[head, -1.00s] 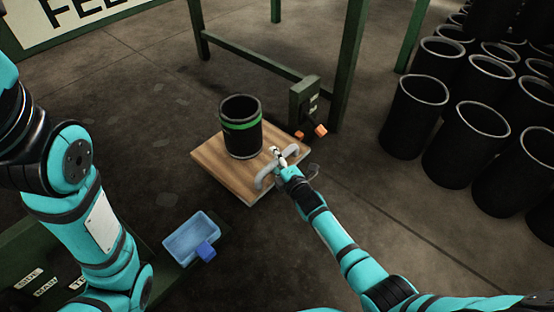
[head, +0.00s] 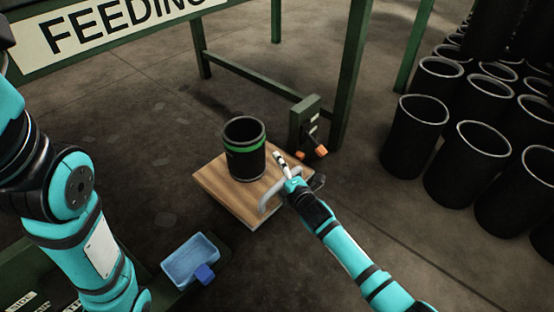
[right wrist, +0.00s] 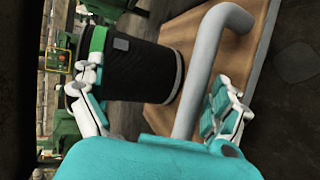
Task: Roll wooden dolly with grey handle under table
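The wooden dolly (head: 222,192) stands on the floor in front of the green table frame (head: 352,65). A black rubber sleeve with a green band (head: 245,168) stands upright on it. The dolly's grey handle (head: 265,205) rises at its right side. My right gripper (head: 287,168) is at the handle. In the right wrist view its fingers (right wrist: 160,92) are spread, one on each side of the grey handle (right wrist: 208,55), with visible gaps. The wooden board (right wrist: 262,50) and the sleeve (right wrist: 135,75) lie beyond. My left arm shows at the left, but its gripper is out of view.
A green post box with orange knobs (head: 304,122) stands by the table's near leg, close to the dolly. Several black sleeves (head: 414,125) stand at the right. A blue tray (head: 190,262) lies at the lower left. A FEEDING sign (head: 110,32) hangs upper left. Floor under the table looks clear.

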